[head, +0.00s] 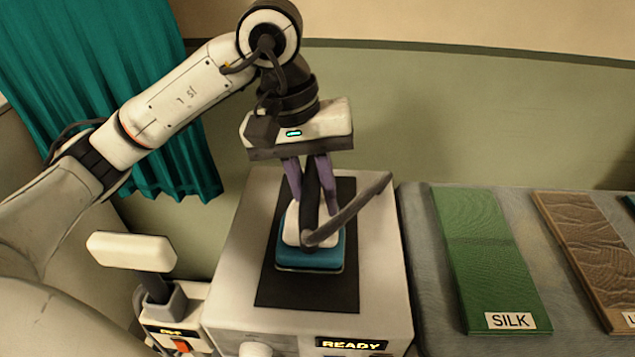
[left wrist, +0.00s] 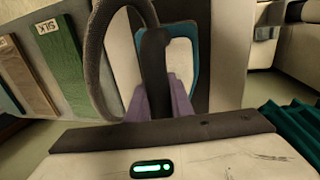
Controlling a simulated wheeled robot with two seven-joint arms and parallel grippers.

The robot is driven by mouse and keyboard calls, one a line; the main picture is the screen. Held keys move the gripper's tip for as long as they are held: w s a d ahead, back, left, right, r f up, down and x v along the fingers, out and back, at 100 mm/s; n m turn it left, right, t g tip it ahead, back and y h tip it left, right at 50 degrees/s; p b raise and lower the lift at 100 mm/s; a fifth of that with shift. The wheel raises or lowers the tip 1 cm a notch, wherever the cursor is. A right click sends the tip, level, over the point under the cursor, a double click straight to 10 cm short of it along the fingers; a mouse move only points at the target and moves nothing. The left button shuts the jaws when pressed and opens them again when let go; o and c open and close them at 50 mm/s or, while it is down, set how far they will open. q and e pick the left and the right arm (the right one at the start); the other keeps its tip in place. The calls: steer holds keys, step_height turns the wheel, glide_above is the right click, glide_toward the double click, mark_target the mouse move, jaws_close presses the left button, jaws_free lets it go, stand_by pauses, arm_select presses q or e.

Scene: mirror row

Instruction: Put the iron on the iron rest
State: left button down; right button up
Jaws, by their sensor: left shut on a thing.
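The iron (head: 310,260) has a teal base, a white upper body and a dark handle. In the head view it is at the dark rest pad (head: 275,290) on top of a white box (head: 232,290); I cannot tell whether it touches the pad. My left gripper (head: 311,200) comes down from above with purple fingers shut on the iron's handle. In the left wrist view the iron (left wrist: 182,58) shows behind the handle, between the fingers (left wrist: 163,95). A thick grey cord (head: 350,208) loops from the iron to the right. My right gripper is out of view.
The box front carries a lit READY sign (head: 351,344). Left of it stands a small unit (head: 185,310) with a white padded lever (head: 132,251). To the right, a grey board (head: 425,270) holds a green SILK panel (head: 490,260) and a brown panel (head: 590,250). A teal curtain (head: 190,165) hangs behind.

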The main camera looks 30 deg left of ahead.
mark_target(307, 174)
arm_select(q)
steer(key=shift+f, duration=1.05)
steer(key=shift+f, duration=0.2)
steer(key=c, duration=1.6)
jaws_free()
steer(key=shift+o, duration=0.2)
steer(key=r, duration=0.4)
steer(key=a+r, duration=0.1)
steer(key=r, duration=0.3)
steer(key=s+a+r, duration=0.1)
steer(key=r, duration=0.3)
